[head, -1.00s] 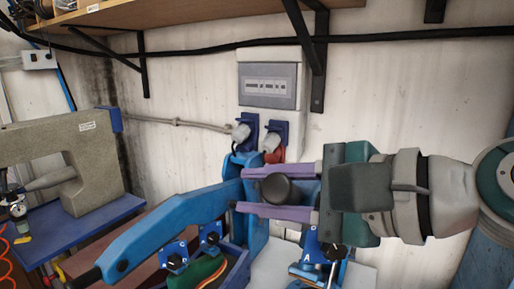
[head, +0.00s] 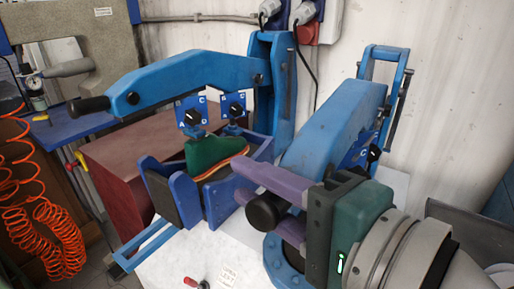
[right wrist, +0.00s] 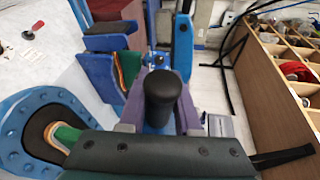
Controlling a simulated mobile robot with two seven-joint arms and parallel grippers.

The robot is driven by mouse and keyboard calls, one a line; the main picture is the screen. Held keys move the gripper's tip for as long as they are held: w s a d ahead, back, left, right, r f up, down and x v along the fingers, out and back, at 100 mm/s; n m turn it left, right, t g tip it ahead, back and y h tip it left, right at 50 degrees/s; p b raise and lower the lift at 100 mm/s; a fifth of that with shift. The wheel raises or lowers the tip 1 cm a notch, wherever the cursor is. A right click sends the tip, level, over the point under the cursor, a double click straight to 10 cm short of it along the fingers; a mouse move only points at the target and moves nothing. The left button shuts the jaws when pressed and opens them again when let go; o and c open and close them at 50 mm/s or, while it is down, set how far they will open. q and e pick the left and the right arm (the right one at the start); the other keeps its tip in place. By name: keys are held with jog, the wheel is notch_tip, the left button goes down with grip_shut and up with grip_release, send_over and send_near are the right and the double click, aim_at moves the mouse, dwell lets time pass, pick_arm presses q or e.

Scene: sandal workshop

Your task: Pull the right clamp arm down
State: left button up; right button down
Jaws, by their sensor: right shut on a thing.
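The right clamp arm (head: 335,125) is a thick blue lever that slopes down toward the front from its blue upright frame. It ends in a black knob handle (head: 267,212). My right gripper (head: 250,184) has its purple fingers on either side of this handle and is shut on it. In the right wrist view, the black handle (right wrist: 160,98) stands between the two fingers. A round blue base (head: 278,268) lies below the arm, partly hidden by my gripper. In the right wrist view, this base (right wrist: 22,112) holds a dark sole with a green edge. My left gripper is not in view.
The left clamp arm (head: 190,77) is raised over a blue holder (head: 185,203) with a green sandal (head: 215,152). A white table (head: 190,250) lies in front. Orange coiled hose (head: 45,225) hangs at left. A wooden compartment shelf (right wrist: 265,85) stands at right in the wrist view.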

jog(key=shift+d+f, duration=0.1)
jog(key=shift+f, duration=0.6)
jog(key=c, duration=1)
grip_release()
jog(key=shift+f, duration=0.1)
jog(key=o, duration=0.4)
jog(key=shift+r, duration=0.25)
jog(key=b+v, duration=0.1)
jog(key=v, duration=0.9)
